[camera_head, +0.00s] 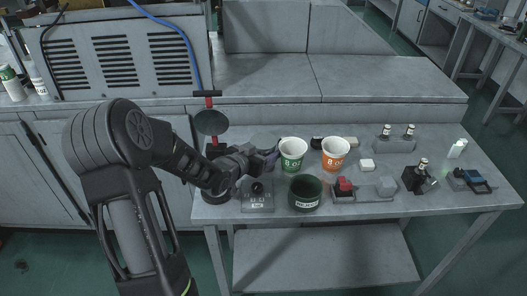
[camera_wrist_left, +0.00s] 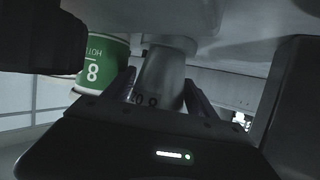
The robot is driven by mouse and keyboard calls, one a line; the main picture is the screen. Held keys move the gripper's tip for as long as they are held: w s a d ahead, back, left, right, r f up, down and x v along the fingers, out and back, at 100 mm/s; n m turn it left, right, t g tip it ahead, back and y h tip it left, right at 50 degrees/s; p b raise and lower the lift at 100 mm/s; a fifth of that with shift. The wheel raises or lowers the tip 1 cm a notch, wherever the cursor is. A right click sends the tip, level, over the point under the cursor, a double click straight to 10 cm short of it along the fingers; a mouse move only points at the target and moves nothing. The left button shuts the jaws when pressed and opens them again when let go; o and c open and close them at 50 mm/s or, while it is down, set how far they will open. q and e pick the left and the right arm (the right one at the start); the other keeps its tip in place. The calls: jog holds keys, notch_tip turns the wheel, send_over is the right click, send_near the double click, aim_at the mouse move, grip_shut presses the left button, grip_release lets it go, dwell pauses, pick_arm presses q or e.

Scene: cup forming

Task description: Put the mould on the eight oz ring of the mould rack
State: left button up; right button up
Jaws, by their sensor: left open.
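My left gripper (camera_head: 268,160) reaches in from the left over the bench, just left of the green 8 oz cup (camera_head: 292,158). In the left wrist view its two fingers (camera_wrist_left: 163,95) are apart, one on each side of a grey tapered metal piece (camera_wrist_left: 163,78), which looks like the mould. Whether the fingers touch it is not clear. The arm and gripper hide this piece in the head view. A grey plate with markings (camera_head: 258,207), possibly the mould rack, lies below the gripper; its rings are hard to make out. My right gripper is not in view.
The green cup also shows in the left wrist view (camera_wrist_left: 98,70). An orange 8 oz cup (camera_head: 335,155) stands to its right, a dark green bin (camera_head: 305,195) in front. A red-handled stand (camera_head: 208,100) is behind my arm. Small stations fill the right side of the bench.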

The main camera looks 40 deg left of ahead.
pick_arm(q)
jog(key=shift+c, duration=0.4)
grip_shut()
dwell(0.5)
